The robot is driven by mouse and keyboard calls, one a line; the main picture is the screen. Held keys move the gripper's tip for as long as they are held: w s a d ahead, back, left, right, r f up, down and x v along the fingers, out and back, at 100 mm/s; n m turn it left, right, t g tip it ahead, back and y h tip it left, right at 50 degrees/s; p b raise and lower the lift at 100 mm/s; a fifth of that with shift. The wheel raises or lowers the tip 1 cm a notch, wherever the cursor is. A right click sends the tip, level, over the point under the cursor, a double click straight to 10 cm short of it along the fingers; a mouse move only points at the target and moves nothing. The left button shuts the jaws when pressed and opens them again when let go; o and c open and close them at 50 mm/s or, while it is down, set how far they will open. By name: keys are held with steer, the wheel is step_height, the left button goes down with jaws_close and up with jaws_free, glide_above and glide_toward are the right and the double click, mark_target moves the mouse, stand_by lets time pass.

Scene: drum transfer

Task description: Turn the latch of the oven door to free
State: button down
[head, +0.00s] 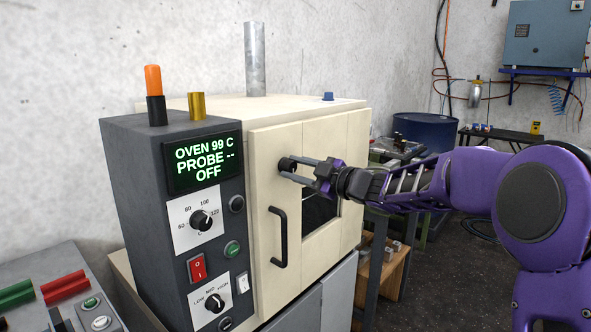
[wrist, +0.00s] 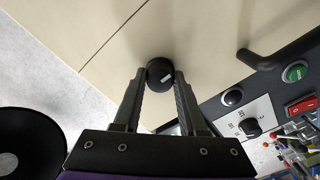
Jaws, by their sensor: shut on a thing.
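The cream oven door (head: 267,195) is closed, with a dark window and a black bar handle (head: 279,237). The latch is a round black knob (head: 287,164) near the door's upper left, above the handle. In the wrist view the fingertips (wrist: 160,80) touch the knob's sides. How the latch sits behind the knob is hidden.
Left of the door is a grey control panel (head: 187,290) with dials, a red switch and a display (head: 204,162) reading "OVEN 99 C, PROBE --, OFF". A metal pipe (head: 255,60) rises from the oven top. A blue drum (head: 425,130) stands behind my arm.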

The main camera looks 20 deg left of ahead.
steer(key=shift+c, duration=2.3)
jaws_free()
steer(key=v, duration=1.7)
steer(key=shift+d, duration=0.2)
